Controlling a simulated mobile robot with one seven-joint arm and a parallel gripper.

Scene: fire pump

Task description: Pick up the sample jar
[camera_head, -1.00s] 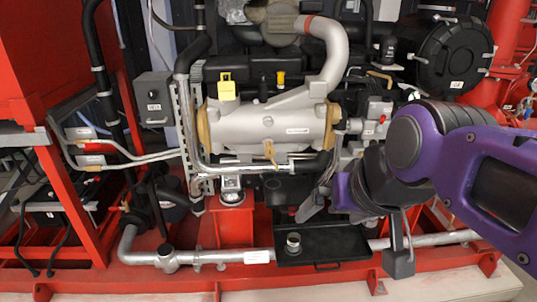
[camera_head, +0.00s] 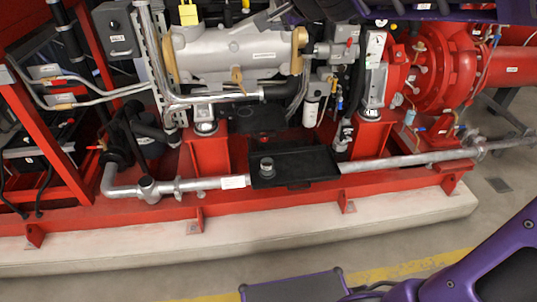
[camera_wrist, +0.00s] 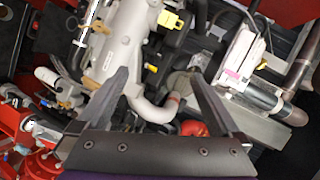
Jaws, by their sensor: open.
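The sample jar, a small silver-grey cylinder with a dark top (camera_head: 267,165), stands upright at the left end of a black tray (camera_head: 318,172) in the head view. My gripper (camera_wrist: 160,73) shows in the wrist view with its two dark fingers spread apart and nothing between them. It points at the engine from above, and I cannot make out the jar or the tray in that view. In the head view purple parts of my arm cross the top edge, but the fingers cannot be made out there.
A silver pipe (camera_head: 400,161) runs along the red base frame (camera_head: 200,212) beside the tray. A grey engine cylinder (camera_head: 235,52) stands behind, with a red pump (camera_head: 447,65) at right. Floor (camera_head: 430,236) in front of the pale plinth (camera_head: 345,219) is open.

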